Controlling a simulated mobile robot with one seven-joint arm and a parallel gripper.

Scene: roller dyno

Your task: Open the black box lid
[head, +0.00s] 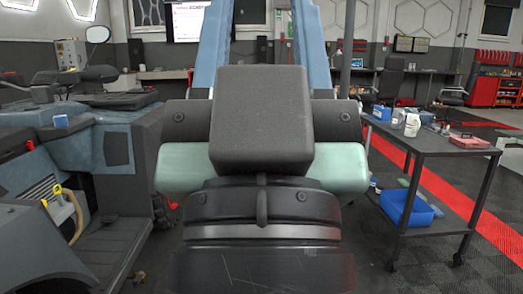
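I cannot pick out a black box with a lid for certain in the head view. A large dark, box-shaped block stands upright in the middle, with pale green and black parts around and below it. It is centred in the picture and may be part of my own body; I cannot tell. It hides much of the floor ahead. My gripper and its fingers cannot be made out.
Open floor lies right of the cart.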

